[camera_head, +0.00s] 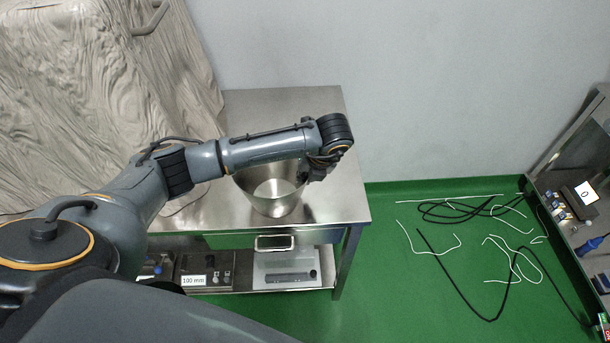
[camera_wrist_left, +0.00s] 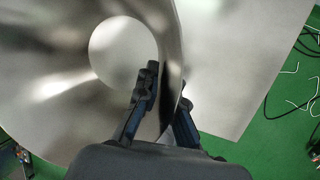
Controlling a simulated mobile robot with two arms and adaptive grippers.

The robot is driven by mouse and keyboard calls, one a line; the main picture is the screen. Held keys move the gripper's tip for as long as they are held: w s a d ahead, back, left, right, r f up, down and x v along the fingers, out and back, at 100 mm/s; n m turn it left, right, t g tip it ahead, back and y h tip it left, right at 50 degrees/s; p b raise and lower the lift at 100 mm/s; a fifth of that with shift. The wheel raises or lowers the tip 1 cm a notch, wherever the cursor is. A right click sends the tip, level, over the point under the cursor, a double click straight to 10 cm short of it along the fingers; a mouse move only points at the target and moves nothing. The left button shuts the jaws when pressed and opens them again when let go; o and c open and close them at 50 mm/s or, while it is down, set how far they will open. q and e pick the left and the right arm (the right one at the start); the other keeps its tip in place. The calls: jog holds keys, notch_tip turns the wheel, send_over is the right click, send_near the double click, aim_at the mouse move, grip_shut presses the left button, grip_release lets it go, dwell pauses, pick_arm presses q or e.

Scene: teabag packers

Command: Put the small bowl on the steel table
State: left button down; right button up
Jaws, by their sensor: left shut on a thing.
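The small bowl (camera_head: 272,200) is a shiny steel bowl with a wide rim, seen over the front part of the steel table (camera_head: 338,190) in the head view. My left gripper (camera_head: 308,172) is shut on the bowl's right rim. In the left wrist view the bowl (camera_wrist_left: 45,100) fills the left side, and the fingers of the gripper (camera_wrist_left: 165,105) lie on either side of its wall. The bowl looks upright and empty. I cannot tell whether its base touches the tabletop. The table's bare top (camera_wrist_left: 235,60) shows to the right of the bowl. My right gripper is not in view.
A grey draped cover (camera_head: 90,90) stands left of the table. Boxes and devices (camera_head: 290,270) sit on the table's lower shelf. Black and white cables (camera_head: 465,240) lie on the green floor at the right, near another steel unit (camera_head: 585,160). The tabletop behind the arm is clear.

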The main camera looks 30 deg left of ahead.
pick_arm(q)
jog(key=shift+f, duration=0.1)
jog(key=c, duration=1.5)
grip_release()
jog(key=shift+r, duration=0.25)
jog(key=shift+d+r, duration=0.2)
jog(key=shift+r, duration=0.05)
jog(key=b+v, duration=0.1)
jog(key=v, duration=1)
jog(key=shift+r, duration=0.1)
